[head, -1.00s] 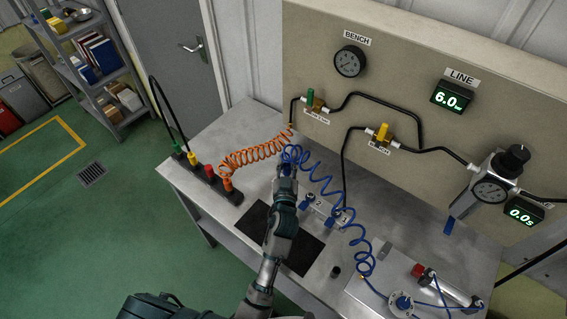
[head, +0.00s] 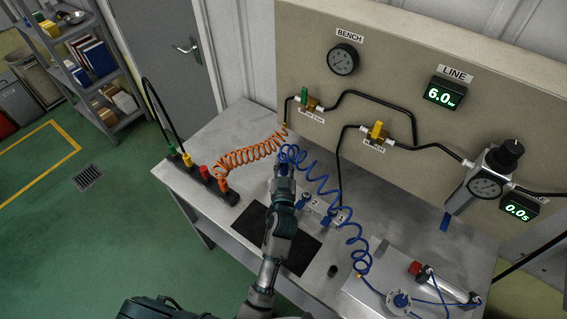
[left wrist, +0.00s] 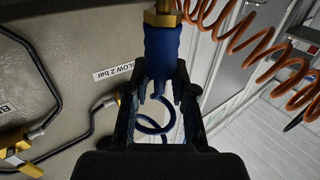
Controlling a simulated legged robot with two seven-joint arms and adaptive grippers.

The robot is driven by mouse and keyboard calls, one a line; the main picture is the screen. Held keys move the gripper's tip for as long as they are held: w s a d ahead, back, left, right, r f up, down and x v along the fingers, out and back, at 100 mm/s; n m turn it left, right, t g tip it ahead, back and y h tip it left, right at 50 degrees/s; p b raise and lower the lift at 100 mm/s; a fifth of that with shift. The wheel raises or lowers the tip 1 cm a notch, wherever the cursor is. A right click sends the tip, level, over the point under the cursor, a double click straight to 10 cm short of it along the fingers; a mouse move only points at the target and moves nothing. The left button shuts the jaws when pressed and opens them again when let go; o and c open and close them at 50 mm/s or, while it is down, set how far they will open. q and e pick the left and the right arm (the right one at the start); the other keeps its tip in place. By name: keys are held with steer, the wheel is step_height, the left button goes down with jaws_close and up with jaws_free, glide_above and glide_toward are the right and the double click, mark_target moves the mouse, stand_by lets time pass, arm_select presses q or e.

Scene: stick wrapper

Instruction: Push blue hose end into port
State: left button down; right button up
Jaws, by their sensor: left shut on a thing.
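My left gripper (head: 284,172) is over the bench, and in the left wrist view (left wrist: 160,105) its fingers are closed around a blue hose end (left wrist: 162,50). The hose end has a brass fitting at its tip. The coiled blue hose (head: 320,180) runs from my gripper across the bench to the right. A small port block (head: 318,207) marked 2 and 1 sits just right of my gripper, with blue fittings on it. The held hose end is apart from this block. My right gripper is not in view.
A coiled orange hose (head: 250,155) runs from a dark strip with coloured plugs (head: 205,174) to the panel (head: 400,60). A black mat (head: 303,252) lies under my arm. A plate with a cylinder (head: 440,288) stands at the right. A gauge (head: 343,59) is on the panel.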

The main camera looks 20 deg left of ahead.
mark_target(283, 172)
arm_select(q)
steer(key=shift+a+f+b, duration=0.4)
steer(key=shift+f, duration=0.35)
steer(key=shift+d+f, duration=0.1)
steer(key=shift+d+f+b, duration=0.15)
steer(key=shift+f+b, duration=0.05)
steer(key=shift+b, duration=0.25)
steer(key=shift+f+b, duration=0.35)
steer(key=shift+f, duration=0.1)
steer(key=shift+f, duration=0.15)
steer(key=c, duration=0.9)
jaws_free()
